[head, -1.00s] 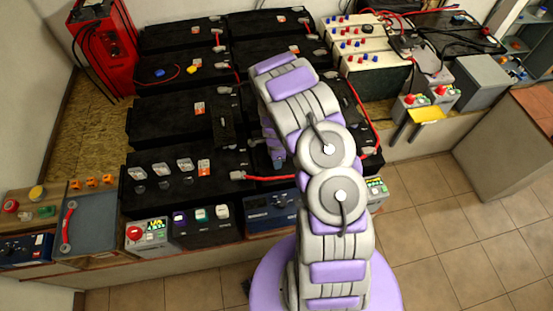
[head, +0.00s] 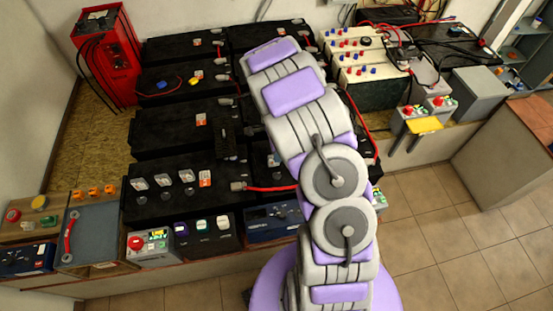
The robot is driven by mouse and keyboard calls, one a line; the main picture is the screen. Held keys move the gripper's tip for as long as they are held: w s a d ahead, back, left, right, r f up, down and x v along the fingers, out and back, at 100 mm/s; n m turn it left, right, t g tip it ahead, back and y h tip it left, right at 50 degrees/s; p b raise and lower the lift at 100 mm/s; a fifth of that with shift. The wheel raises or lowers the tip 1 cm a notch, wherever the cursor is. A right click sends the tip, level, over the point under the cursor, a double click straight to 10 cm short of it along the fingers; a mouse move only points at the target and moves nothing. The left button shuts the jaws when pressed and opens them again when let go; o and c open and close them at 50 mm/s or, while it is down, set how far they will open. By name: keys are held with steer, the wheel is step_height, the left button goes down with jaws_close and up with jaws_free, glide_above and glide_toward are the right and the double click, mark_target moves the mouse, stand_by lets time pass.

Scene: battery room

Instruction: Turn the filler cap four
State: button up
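Black batteries (head: 165,133) stand in rows on the bench. The front-left one carries a row of pale upright tabs (head: 163,181) with small dark round pieces in front of them and an orange-and-white label (head: 205,178). White batteries (head: 372,95) at the back right carry rows of small red and blue caps (head: 358,70). I cannot tell which cap is filler cap four. My arm reaches up over the middle batteries and hides part of them. My gripper is hidden behind my arm links, so its state does not show.
A red charger (head: 106,58) with black cables stands at the back left. A tray with a red-handled tool (head: 69,236) and a grey box with a red knob (head: 150,246) are at front left. Red cables (head: 270,189) cross the batteries. Tiled floor (head: 450,245) is clear at right.

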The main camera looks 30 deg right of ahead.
steer(key=shift+r, duration=2.15)
steer(key=s+a+r+n, duration=0.5)
steer(key=s+r, duration=0.2)
steer(key=r, duration=0.2)
steer(key=s+a+r+n, duration=0.45)
steer(key=s+r, duration=0.25)
steer(key=r, duration=0.2)
steer(key=s+a+r+n+g, duration=0.1)
steer(key=s+a+r+n, duration=0.1)
steer(key=s+n, duration=0.4)
steer(key=s+a+r+n, duration=0.2)
steer(key=s+r+n, duration=0.2)
steer(key=s, duration=0.9)
steer(key=shift+a+r+n+g, duration=0.3)
steer(key=shift+a+n+g, duration=0.1)
steer(key=shift+n, duration=0.55)
steer(key=shift+d, duration=0.1)
